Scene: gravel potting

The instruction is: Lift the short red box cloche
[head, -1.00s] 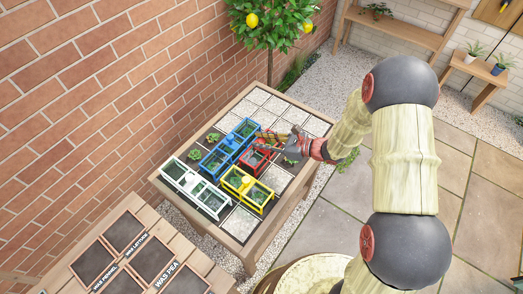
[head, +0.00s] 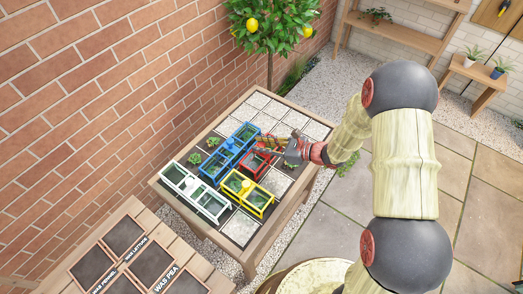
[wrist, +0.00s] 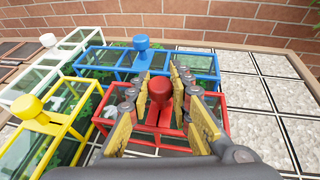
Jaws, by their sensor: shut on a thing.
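The short red box cloche (head: 257,163) is a low red frame with clear panes and a round red knob on top. It stands on the planting table beside the blue cloche. In the wrist view the red knob (wrist: 160,92) is between the yellow-padded fingers of my gripper (wrist: 163,84). In the head view my gripper (head: 270,148) reaches in from the right over the cloche. It is shut on the red cloche's knob. The fingers hide part of the frame, and I cannot tell whether its base touches the bed.
The long blue cloche (head: 232,148) lies just beyond the red one. A yellow cloche (head: 246,193) and a white cloche (head: 195,190) stand nearer the table's left end. Small green plants (head: 292,165) grow in open cells. Pale gravel cells (head: 258,100) fill the far end. A brick wall runs behind.

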